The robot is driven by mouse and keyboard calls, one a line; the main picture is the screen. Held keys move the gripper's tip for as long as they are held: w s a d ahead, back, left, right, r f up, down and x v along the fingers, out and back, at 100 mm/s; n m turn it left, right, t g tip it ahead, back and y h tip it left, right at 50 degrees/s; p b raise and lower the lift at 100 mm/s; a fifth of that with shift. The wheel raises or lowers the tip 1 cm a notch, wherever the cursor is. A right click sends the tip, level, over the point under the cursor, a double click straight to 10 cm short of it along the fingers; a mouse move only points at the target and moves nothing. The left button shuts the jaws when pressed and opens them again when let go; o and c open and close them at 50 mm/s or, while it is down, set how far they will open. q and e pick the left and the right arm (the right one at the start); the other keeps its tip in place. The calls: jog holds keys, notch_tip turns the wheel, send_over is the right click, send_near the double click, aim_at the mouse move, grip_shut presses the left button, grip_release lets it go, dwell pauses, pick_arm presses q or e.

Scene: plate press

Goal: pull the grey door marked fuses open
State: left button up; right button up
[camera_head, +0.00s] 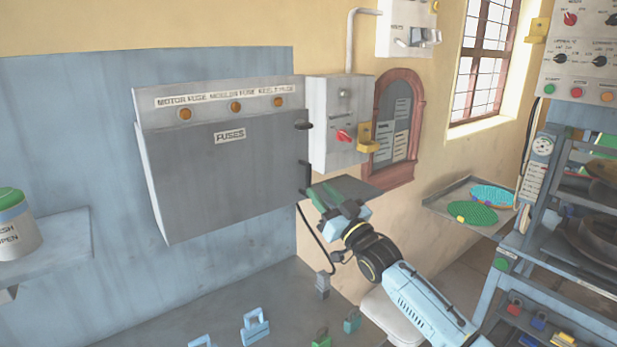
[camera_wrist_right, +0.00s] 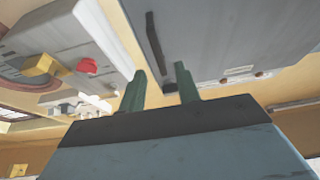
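The grey door marked FUSES (camera_head: 215,175) is the front of a wall cabinet and looks closed in the head view. A dark upright handle (camera_head: 304,176) is at its right edge. My right gripper (camera_head: 319,196) is just right of and below the handle. In the right wrist view, my right gripper (camera_wrist_right: 160,86) has its two green fingers apart, with nothing between the tips. The dark handle (camera_wrist_right: 154,40) lies ahead of the gap between them, on the grey door (camera_wrist_right: 215,35). I cannot tell if a finger touches it. My left gripper is not in view.
A grey switch box (camera_head: 328,105) with a red knob (camera_head: 344,135) is right of the cabinet. Padlocks, including a blue one (camera_head: 255,330), stand on the bench below. A shelf with a white can (camera_head: 18,230) is at the left. A rack (camera_head: 560,190) is at the right.

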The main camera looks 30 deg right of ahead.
aim_at(310, 179)
jog(key=shift+x, duration=3.15)
jog(key=shift+f, duration=0.1)
jog(key=shift+c, duration=0.2)
grip_shut()
